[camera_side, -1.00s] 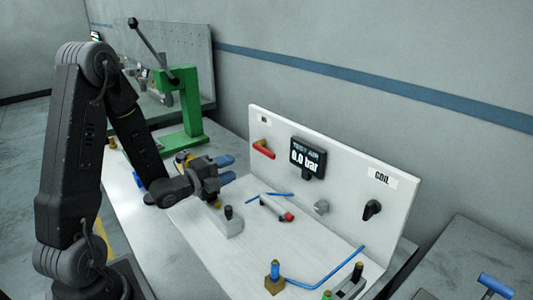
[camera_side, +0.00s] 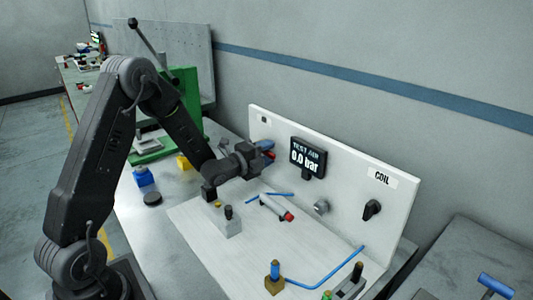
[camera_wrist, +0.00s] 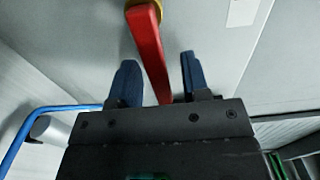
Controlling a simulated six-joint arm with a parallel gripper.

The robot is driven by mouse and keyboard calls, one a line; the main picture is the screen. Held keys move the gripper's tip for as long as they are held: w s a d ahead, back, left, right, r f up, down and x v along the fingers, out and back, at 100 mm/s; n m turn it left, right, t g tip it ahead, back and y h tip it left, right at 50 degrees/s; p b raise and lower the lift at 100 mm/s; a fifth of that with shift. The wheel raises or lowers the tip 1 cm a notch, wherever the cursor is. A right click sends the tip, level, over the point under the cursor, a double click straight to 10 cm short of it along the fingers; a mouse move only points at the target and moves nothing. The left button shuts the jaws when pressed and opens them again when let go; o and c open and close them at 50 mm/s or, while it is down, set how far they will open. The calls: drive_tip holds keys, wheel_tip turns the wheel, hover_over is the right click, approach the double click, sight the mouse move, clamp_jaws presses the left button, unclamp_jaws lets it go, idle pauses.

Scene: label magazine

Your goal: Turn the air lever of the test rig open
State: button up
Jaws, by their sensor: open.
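The red air lever (camera_wrist: 149,50) shows in the wrist view, on a brass-coloured pivot on the white panel (camera_wrist: 215,60). My gripper (camera_wrist: 158,80) is open, with one blue finger on each side of the lever and visible gaps to both. In the side view my gripper (camera_side: 268,150) is at the left part of the rig's upright panel (camera_side: 340,195) and hides most of the lever. The display (camera_side: 307,157) on the panel reads "TEST AIR 0.0 bar".
A black knob (camera_side: 371,210) sits under the COIL label, with a grey fitting (camera_side: 321,207) left of it. A cylinder (camera_side: 275,207) and blue tubing (camera_side: 335,272) lie on the rig's base. A green press (camera_side: 185,125) stands behind my arm.

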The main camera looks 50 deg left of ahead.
sight(264, 126)
clamp_jaws()
idle(0.3)
drive_tip(key=shift+r, duration=0.1)
idle(0.4)
drive_tip(key=r+n, duration=0.1)
drive_tip(key=n, duration=0.1)
drive_tip(key=r+n, duration=0.1)
drive_tip(key=n, duration=0.1)
drive_tip(key=shift+a, duration=0.2)
drive_tip(key=n, duration=0.2)
drive_tip(key=a+r+n, duration=0.1)
drive_tip(key=n, duration=0.1)
drive_tip(key=shift+r, duration=0.2)
drive_tip(key=n, duration=0.1)
drive_tip(key=a+r+n, duration=0.1)
drive_tip(key=n, duration=0.1)
drive_tip(key=a+n, duration=0.1)
drive_tip(key=n, duration=0.1)
drive_tip(key=shift+r, duration=0.25)
drive_tip(key=shift+a+r+n, duration=0.1)
drive_tip(key=shift+a+n, duration=0.45)
drive_tip(key=shift+n, duration=0.7)
drive_tip(key=shift+a+r+n, duration=0.1)
drive_tip(key=shift+a+n, duration=0.45)
drive_tip(key=shift+n, duration=0.7)
